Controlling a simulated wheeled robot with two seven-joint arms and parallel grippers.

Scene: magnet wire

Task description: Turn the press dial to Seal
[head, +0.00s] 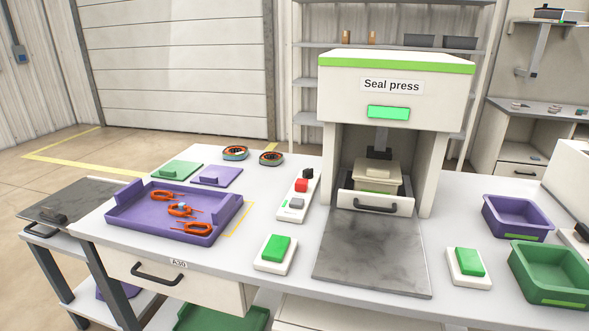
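The seal press (396,88) stands at the back of the table, a cream housing with a green stripe, a "Seal press" label and a lit green display (388,112). Its drawer (375,203) holds a cream block under the press head. A narrow white control box (291,209) lies left of the press. I cannot tell which of these is the dial, nor read any Seal marking or setting. Neither of my grippers is in view.
Green buttons on white bases (262,259) (455,281) flank a dark grey slab (370,265). A purple tray (120,218) holds several orange wire coils. Purple (518,232) and green (530,290) bins stand at right. Green and purple plates and two round coils lie at back left.

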